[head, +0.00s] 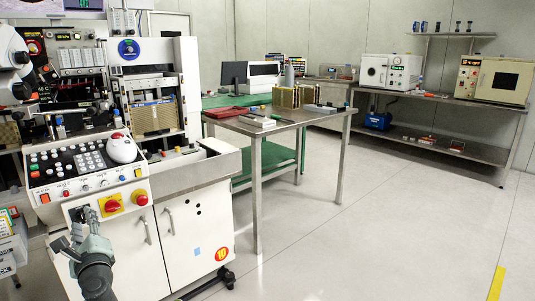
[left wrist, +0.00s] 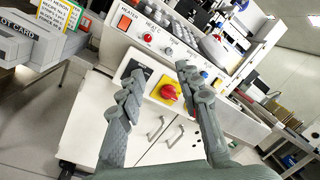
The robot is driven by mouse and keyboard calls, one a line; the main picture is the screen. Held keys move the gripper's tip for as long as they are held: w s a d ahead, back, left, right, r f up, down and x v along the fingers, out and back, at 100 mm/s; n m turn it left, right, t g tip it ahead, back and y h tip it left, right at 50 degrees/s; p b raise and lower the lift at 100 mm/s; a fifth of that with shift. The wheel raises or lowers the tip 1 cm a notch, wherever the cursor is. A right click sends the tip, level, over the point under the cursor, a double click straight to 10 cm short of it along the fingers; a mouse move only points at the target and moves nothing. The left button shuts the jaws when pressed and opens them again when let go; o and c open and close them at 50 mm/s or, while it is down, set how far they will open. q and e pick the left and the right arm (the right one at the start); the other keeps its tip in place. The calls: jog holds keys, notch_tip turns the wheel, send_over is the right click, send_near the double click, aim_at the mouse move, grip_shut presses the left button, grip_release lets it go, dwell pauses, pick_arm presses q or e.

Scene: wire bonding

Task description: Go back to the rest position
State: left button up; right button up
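My left gripper (head: 76,230) is in front of the lower front panel of the white wire bonding machine (head: 190,215), at the lower left of the head view. In the left wrist view its two grey fingers (left wrist: 160,73) are spread apart with nothing between them. Beyond the fingers is a red knob on a yellow plate (left wrist: 168,93), which also shows in the head view (head: 112,205). A dark switch plate (left wrist: 135,70) lies behind the left finger and is partly hidden. I cannot tell whether a finger touches the panel. My right gripper is in neither view.
The sloped control panel (head: 85,165) juts out above my left gripper. A red button (head: 140,197) sits beside the knob. A metal table (head: 290,118) with boxes stands to the right. Card boxes (head: 10,245) are at the left edge. The floor (head: 370,230) at right is clear.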

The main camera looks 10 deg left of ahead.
pick_arm(q)
jog(key=s+f+n+g+h, duration=0.2)
jog(key=s+f+n, duration=0.15)
jog(key=f, duration=0.85)
jog(key=s+f+n+g+h, duration=0.25)
jog(key=s+f, duration=0.25)
jog(key=f, duration=0.7)
jog(key=s+d+f+n+g+h, duration=0.2)
jog(key=s+f+n+g+h, duration=0.4)
jog(key=s+f, duration=1.35)
jog(key=s+d+f+n+h, duration=0.1)
jog(key=d+f+n, duration=0.1)
jog(key=d, duration=0.9)
jog(key=s+d+f+n+h, duration=0.1)
jog(key=s+d+f, duration=0.1)
jog(key=d, duration=1)
jog(key=shift+f+n+g, duration=0.35)
jog(key=shift+f+n, duration=0.05)
jog(key=shift+f, duration=0.45)
